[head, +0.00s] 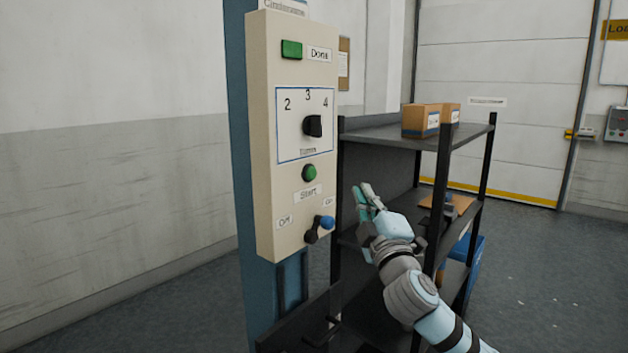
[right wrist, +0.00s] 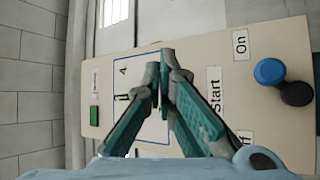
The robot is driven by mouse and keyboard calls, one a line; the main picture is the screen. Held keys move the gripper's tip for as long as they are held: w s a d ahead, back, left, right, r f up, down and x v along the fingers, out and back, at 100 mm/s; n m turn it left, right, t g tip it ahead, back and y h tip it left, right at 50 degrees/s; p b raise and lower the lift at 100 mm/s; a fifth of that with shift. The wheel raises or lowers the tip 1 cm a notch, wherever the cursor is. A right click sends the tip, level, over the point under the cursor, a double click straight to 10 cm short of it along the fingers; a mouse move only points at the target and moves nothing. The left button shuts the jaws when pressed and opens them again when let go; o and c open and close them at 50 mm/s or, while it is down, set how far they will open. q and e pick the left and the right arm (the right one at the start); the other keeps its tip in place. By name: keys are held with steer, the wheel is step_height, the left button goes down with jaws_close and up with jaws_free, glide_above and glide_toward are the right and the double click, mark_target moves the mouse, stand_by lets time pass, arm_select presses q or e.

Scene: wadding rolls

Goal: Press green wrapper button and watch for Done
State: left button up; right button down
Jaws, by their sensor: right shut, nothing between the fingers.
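The beige control panel (head: 263,150) stands upright on a blue post. Its round green button (head: 309,172) sits above the Start label (head: 308,194). A green rectangular Done lamp (head: 291,49) is at the top; I cannot tell if it is lit. It also shows in the right wrist view (right wrist: 94,116). My right gripper (head: 362,192) is shut and empty, to the right of the panel and apart from it in the head view. In the right wrist view its fingers (right wrist: 162,58) cover the green button, beside the Start label (right wrist: 214,90). My left gripper is out of view.
A black selector knob (head: 313,125) with numbers 2, 3 and 4 is above the button. A blue-tipped lever (head: 327,222) leans toward On below it. A dark shelf rack (head: 385,133) with cardboard boxes (head: 420,120) stands right behind my right arm.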

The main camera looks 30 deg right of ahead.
mark_target(311, 174)
steer(key=shift+s+a+r+t, duration=0.15)
steer(key=shift+s+r, duration=0.05)
steer(key=shift+r, duration=0.25)
steer(key=shift+s+a+r+t, duration=0.15)
steer(key=shift+s+r, duration=0.05)
steer(key=shift+r, duration=0.2)
steer(key=w+a+p, duration=0.2)
steer(key=w+p, duration=0.1)
steer(key=w, duration=0.5)
steer(key=shift+w+a, duration=0.25)
steer(key=shift+w, duration=0.1)
stand_by(0.8)
steer(key=shift+w+a, duration=0.15)
steer(key=shift+w, duration=0.15)
